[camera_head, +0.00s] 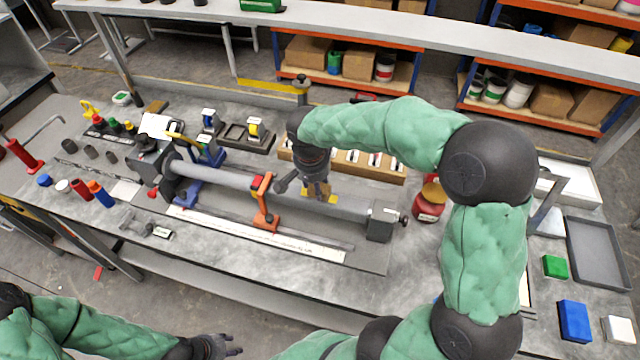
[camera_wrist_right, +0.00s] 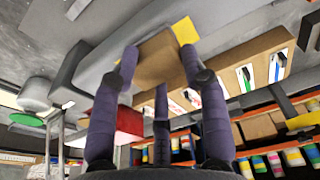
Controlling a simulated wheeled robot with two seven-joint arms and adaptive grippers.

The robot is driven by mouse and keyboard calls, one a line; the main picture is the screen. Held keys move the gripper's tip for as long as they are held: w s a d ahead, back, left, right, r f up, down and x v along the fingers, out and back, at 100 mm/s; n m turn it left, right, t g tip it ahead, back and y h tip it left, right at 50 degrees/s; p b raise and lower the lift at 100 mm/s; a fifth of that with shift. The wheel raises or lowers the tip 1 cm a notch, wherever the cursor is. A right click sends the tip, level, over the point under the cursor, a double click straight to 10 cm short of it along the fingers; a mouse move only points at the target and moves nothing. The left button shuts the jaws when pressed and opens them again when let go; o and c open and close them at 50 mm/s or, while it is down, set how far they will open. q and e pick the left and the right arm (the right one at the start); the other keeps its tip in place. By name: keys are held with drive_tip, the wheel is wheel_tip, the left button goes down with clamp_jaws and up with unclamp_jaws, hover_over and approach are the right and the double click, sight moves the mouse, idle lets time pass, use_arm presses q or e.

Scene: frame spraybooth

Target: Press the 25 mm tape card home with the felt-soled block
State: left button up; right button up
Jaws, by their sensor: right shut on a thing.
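My right gripper (camera_head: 314,184) is shut on a tan block (camera_wrist_right: 158,60), held at the grey tube (camera_head: 224,178) right of the orange clamp (camera_head: 264,204). A yellow card (camera_head: 332,198) shows at the tube beside the block; its edge also shows in the right wrist view (camera_wrist_right: 186,30). The block and gripper hide much of the card. I cannot tell if the block presses on it, and the felt sole is hidden. My left gripper (camera_head: 228,346) is open and empty, low in the head view, off the bench's front edge.
A wooden rack (camera_head: 350,172) with several cards stands behind the tube. A red tin (camera_head: 428,206) is to the right. A long white rule (camera_head: 250,232) lies in front. A grey tray (camera_head: 596,252) and coloured blocks (camera_head: 574,320) lie at the far right.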

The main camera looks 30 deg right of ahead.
drive_tip(key=shift+w+a+f, duration=0.15)
drive_tip(key=shift+w+a, duration=0.95)
drive_tip(key=shift+w, duration=0.15)
drive_tip(key=shift+s+d+b, duration=0.45)
drive_tip(key=shift+s+d, duration=0.75)
drive_tip(key=shift+s, duration=0.2)
drive_tip(key=shift+s+d+b, duration=0.3)
drive_tip(key=shift+s+d, duration=0.8)
drive_tip(key=shift+s, duration=0.15)
drive_tip(key=shift+r, duration=0.25)
wheel_tip(320, 180, up, 7)
drive_tip(key=p, duration=0.4)
drive_tip(key=shift+p, duration=0.4)
drive_tip(key=shift+f, duration=0.1)
